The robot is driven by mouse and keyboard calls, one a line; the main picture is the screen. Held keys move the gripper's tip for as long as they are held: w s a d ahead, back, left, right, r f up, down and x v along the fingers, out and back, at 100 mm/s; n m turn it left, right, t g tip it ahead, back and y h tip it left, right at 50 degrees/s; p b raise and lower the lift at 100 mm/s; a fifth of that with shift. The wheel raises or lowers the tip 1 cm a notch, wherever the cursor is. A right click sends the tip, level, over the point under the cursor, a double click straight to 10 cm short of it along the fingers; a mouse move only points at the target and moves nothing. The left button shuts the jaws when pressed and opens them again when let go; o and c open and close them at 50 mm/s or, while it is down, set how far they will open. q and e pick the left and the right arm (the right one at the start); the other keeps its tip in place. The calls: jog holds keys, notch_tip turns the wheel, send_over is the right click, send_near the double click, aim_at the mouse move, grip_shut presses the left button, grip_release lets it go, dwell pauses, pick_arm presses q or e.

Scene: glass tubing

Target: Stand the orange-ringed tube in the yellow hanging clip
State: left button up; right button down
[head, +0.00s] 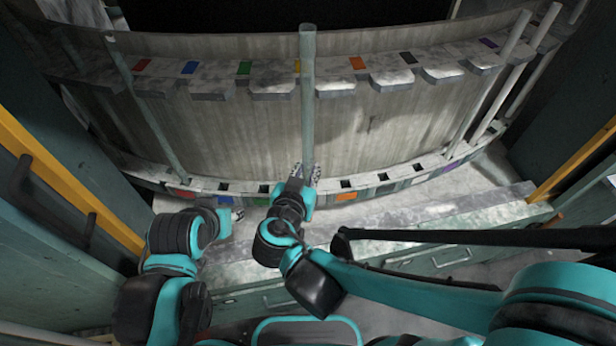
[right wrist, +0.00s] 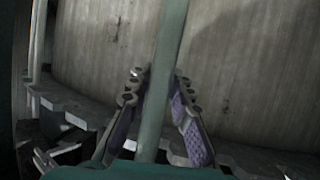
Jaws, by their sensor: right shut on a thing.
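A long grey-green tube (head: 307,90) stands nearly upright in my right gripper (head: 303,175), which is shut on its lower part. No orange ring shows on it. In the right wrist view the tube (right wrist: 168,60) runs between the two purple-padded fingers of the right gripper (right wrist: 158,85). The yellow mark (head: 297,65) on the upper rack is just left of the tube and partly covered by it; the clip there is mostly hidden. The tube's top rises above the upper rack. My left gripper (head: 237,214) is low and left of the right one, its fingers barely showing.
The curved upper rack (head: 210,80) carries clips with red, blue, green, orange, black and purple marks. A lower ledge (head: 205,184) has dark square holes and coloured marks. Other tubes stand at the left (head: 150,115) and right (head: 490,80). Yellow-edged cabinets flank both sides.

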jog(key=shift+w+b, duration=0.95)
jog(key=shift+w, duration=5.25)
notch_tip(320, 180, down, 7)
jog(key=b, duration=0.5)
jog(key=shift+a+b, duration=0.35)
jog(key=shift+r, duration=0.1)
jog(key=c, duration=1.3)
grip_release()
jog(key=v, duration=1.2)
jog(key=s+d+f+n+g+y, duration=0.1)
jog(key=s+d+f+g, duration=0.1)
jog(key=s+d, duration=0.2)
jog(key=s+d+f+n+g+y, duration=0.1)
jog(key=s+d+f+g, duration=0.1)
jog(key=d, duration=0.8)
jog(key=s+d+f+n+g+y, duration=0.1)
jog(key=s+d+f+g, duration=0.1)
jog(key=s+d, duration=0.3)
jog(key=shift+s+d+f+y, duration=0.15)
jog(key=shift+s+d+f, duration=0.05)
jog(key=shift+d+f, duration=0.25)
jog(key=shift+s+d+f+y, duration=0.2)
jog(key=shift+d+f, duration=0.1)
jog(key=shift+d, duration=0.15)
